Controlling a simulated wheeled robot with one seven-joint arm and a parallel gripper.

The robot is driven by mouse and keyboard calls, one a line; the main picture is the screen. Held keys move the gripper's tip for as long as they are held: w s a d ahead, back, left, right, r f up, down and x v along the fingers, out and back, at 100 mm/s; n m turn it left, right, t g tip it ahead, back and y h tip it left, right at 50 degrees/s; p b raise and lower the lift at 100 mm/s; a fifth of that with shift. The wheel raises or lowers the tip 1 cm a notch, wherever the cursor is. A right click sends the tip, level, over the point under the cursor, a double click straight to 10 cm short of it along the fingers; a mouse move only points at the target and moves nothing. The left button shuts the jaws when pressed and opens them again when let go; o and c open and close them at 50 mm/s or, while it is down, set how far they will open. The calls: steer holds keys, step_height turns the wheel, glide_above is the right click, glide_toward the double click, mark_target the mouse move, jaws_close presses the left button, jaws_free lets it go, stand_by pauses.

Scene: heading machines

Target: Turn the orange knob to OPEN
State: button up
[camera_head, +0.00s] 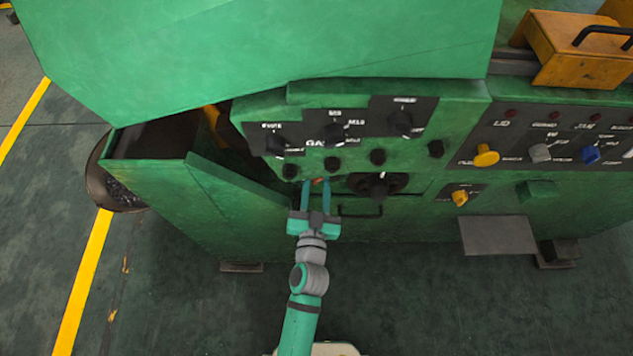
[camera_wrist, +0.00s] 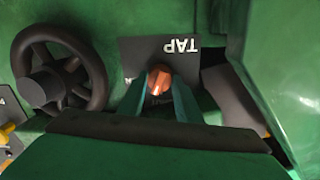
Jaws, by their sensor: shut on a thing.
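The orange knob (camera_wrist: 159,80) sits on a dark plate (camera_wrist: 150,50) in the wrist view, with the word TAP above it, upside down in that view. My gripper (camera_wrist: 160,98) has its two teal fingers closed on either side of the knob, which shows between the tips. In the head view my gripper (camera_head: 316,184) reaches the lower front of the green machine, and only a small bit of the orange knob (camera_head: 317,181) shows between the fingers. Part of the lettering below the knob is hidden or too blurred to read, so I cannot tell the knob's setting.
A black handwheel (camera_head: 378,186) is just right of my gripper; it also shows in the wrist view (camera_wrist: 97,80). Black switches (camera_head: 335,135) line the panel above. A yellow knob (camera_head: 486,155) and blue knob (camera_head: 590,154) are farther right. Open floor (camera_head: 420,300) lies in front.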

steer(key=m, duration=0.6)
steer(key=shift+y, duration=0.3)
steer(key=m, duration=0.6)
steer(key=shift+y, duration=0.3)
steer(key=o, duration=1)
steer(key=shift+o, duration=0.2)
steer(key=shift+s, duration=0.15)
steer(key=s, duration=1)
steer(key=shift+s+r, duration=0.3)
steer(key=shift+r, duration=0.1)
